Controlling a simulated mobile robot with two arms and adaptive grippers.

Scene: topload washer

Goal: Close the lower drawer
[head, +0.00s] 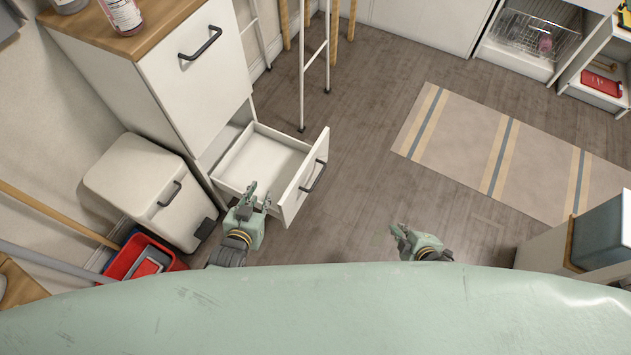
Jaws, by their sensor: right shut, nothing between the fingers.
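The lower drawer (262,160) of the white cabinet (200,85) is pulled out, and its inside looks empty. Its front panel (300,185) faces right and carries a dark bar handle (313,177). My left gripper (258,192) is over the near side of the drawer, left of the front panel. Its fingers are apart with nothing seen between them. I cannot tell whether it touches the drawer's side. My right gripper (394,231) is shut and empty above the floor, right of the drawer and apart from it.
A white bin (140,185) stands left of the drawer, with a red bucket (140,257) nearer. A white rack frame (303,75) stands behind the drawer. A striped rug (505,145) lies on the right. The floor (350,180) right of the drawer front is clear.

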